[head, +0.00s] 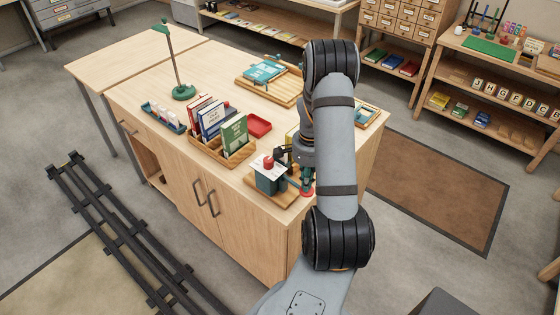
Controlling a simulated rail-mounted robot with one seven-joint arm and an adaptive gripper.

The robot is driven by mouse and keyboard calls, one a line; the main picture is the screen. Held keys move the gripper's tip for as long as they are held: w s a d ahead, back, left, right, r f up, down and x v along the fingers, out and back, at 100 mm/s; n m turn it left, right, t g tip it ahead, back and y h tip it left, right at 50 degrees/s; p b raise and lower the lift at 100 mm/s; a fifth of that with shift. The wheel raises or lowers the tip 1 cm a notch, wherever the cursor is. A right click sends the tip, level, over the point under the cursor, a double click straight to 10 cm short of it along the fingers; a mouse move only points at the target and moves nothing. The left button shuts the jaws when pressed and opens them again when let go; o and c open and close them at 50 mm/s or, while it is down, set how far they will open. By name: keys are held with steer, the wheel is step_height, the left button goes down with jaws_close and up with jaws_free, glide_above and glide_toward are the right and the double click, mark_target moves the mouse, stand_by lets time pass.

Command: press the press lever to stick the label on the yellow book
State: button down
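A dark green press-like block (271,180) stands on a wooden board near the front right corner of the wooden counter. A white card (262,168) and a red knob (268,161) show at its top; the knob may belong to the press lever. A red round part (307,190) with a green piece above it sits to its right, partly behind my arm. My gripper (284,157) is dark and small, close beside the knob; I cannot tell whether they touch or how its fingers stand. A pale yellow sliver (291,135) beside my arm may be the yellow book, mostly hidden.
A wooden rack (239,158) with upright books stands left of the press, with a red tray (258,125) behind it. The counter's left rear top is clear. My arm hides the counter's right part.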

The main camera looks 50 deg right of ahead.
steer(key=shift+f+b, duration=1.05)
steer(key=shift+f, duration=0.1)
steer(key=shift+r, duration=0.1)
steer(key=shift+r+p, duration=3.3)
steer(key=shift+r, duration=1.25)
steer(key=shift+f, duration=0.1)
step_height(320, 180, down, 6)
steer(key=b, duration=0.4)
